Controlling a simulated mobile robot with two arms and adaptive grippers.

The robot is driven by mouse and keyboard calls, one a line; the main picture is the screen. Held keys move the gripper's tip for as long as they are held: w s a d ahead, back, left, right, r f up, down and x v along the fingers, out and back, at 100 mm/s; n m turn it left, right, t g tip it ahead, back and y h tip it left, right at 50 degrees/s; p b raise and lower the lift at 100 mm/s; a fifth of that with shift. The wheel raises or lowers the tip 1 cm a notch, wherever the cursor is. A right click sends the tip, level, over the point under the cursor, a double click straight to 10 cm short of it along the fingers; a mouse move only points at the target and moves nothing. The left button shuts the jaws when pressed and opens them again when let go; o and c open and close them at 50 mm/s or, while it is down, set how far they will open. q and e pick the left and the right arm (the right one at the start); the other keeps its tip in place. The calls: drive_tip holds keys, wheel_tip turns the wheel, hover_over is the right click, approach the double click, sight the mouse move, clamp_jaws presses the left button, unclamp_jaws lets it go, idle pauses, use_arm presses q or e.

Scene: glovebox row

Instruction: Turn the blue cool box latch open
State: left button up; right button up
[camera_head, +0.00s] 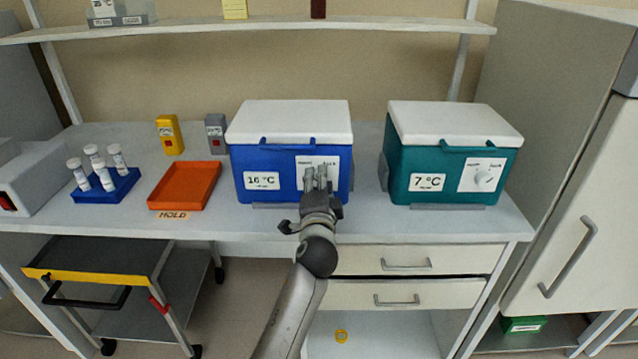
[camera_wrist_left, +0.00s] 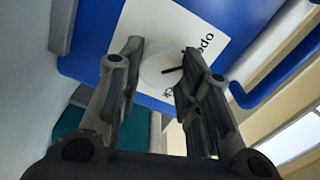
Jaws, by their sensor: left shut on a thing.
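The blue cool box (camera_head: 275,160) stands on the bench with its white lid (camera_head: 290,122) down. Its front has a "16 °C" label (camera_head: 262,181) and a white latch plate (camera_head: 331,163). My left gripper (camera_head: 315,177) is at that plate and covers the latch knob in the head view. In the left wrist view, the round white latch knob (camera_wrist_left: 158,70) with a dark pointer line lies between the fingers of my left gripper (camera_wrist_left: 160,54), which are shut on it. The printed words are partly hidden, so I cannot tell the latch setting. My right gripper is not in view.
A teal cool box (camera_head: 450,160) with its own latch stands to the right. An orange tray (camera_head: 185,186), a blue rack (camera_head: 106,187) of vials and yellow and grey devices are to the left. A cart (camera_head: 110,285) stands before the bench; a shelf (camera_head: 260,27) hangs above.

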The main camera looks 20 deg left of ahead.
use_arm(q)
drive_tip(key=shift+f, duration=0.1)
drive_tip(key=o, duration=1)
drive_tip(key=v, duration=0.7)
drive_tip(key=shift+s, duration=0.25)
drive_tip(key=shift+d, duration=0.1)
